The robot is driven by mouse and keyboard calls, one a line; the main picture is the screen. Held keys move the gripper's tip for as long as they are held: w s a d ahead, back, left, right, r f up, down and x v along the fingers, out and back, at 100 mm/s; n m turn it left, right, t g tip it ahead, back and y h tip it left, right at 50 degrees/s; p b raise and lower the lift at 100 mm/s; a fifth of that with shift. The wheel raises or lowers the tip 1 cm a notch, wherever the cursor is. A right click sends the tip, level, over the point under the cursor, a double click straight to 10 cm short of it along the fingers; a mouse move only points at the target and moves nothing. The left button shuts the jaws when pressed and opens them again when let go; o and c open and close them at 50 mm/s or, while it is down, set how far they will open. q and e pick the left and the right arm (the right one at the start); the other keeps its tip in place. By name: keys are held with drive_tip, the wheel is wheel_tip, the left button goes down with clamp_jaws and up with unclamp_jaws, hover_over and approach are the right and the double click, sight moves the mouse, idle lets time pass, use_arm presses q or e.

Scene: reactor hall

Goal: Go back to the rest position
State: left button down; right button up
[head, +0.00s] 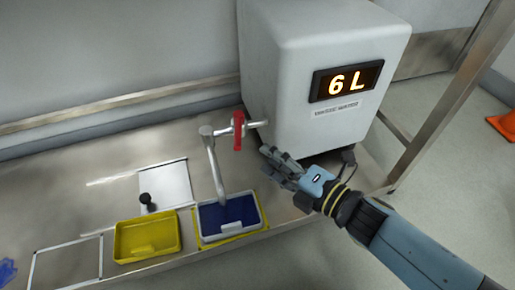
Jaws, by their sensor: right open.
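My right gripper (273,166) is open and empty. It is in the middle of the head view, in front of the lower part of a grey tank (300,95) and right of a red-handled tap (238,131). A small gap shows between its fingertips and the tap. My right arm comes in from the lower right. My left gripper is not in view.
The tank's display (346,81) reads "6 L". Under the spout, a tray with dark blue inside (228,217) sits on a yellow-marked spot. A yellow tray (147,238) and a black knob-like object (147,201) stand left. A metal post (450,95) rises right.

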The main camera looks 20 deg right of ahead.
drive_tip(key=shift+s+d+r, duration=0.1)
drive_tip(key=shift+s+d, duration=0.1)
drive_tip(key=shift+s, duration=0.15)
